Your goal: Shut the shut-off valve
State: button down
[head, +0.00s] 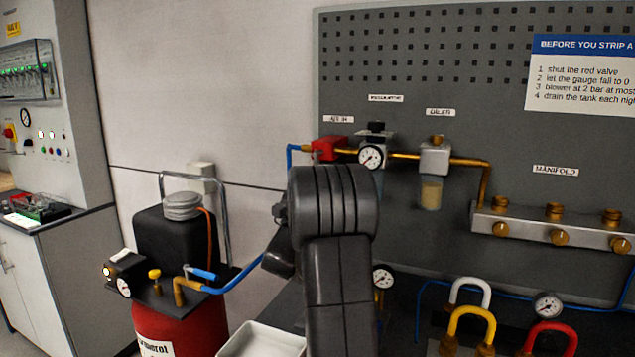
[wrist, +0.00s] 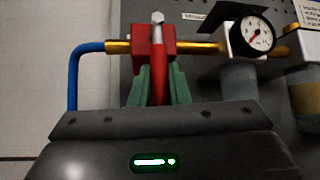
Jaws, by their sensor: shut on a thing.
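The shut-off valve is a red block (wrist: 140,50) on the brass pipe in the wrist view, with a blue hose bending into its left side. It also shows in the head view (head: 325,149), under a small label at the left of the board. Its red lever (wrist: 158,72) runs down from a silver bolt, crossing the pipe line in the wrist picture. My gripper (wrist: 158,97) has its green fingers on either side of the lever and is shut on it. The lever's lower end is hidden between the fingers. My arm hides the gripper in the head view.
A round gauge (head: 371,157) sits right of the valve; its needle is too small to read surely. An oiler (head: 434,160) and a manifold (head: 553,231) follow along the pipe. A red tank (head: 165,330) stands lower left. Several padlocks, including a yellow one (head: 471,327), are lower right.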

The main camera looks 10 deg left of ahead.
jog(key=shift+y, duration=0.3)
jog(key=c, duration=1.4)
grip_release()
jog(key=b+v, duration=0.1)
jog(key=v, duration=0.6)
jog(key=shift+s+f+b, duration=0.1)
jog(key=shift+f+b, duration=0.15)
jog(key=shift+b, duration=0.1)
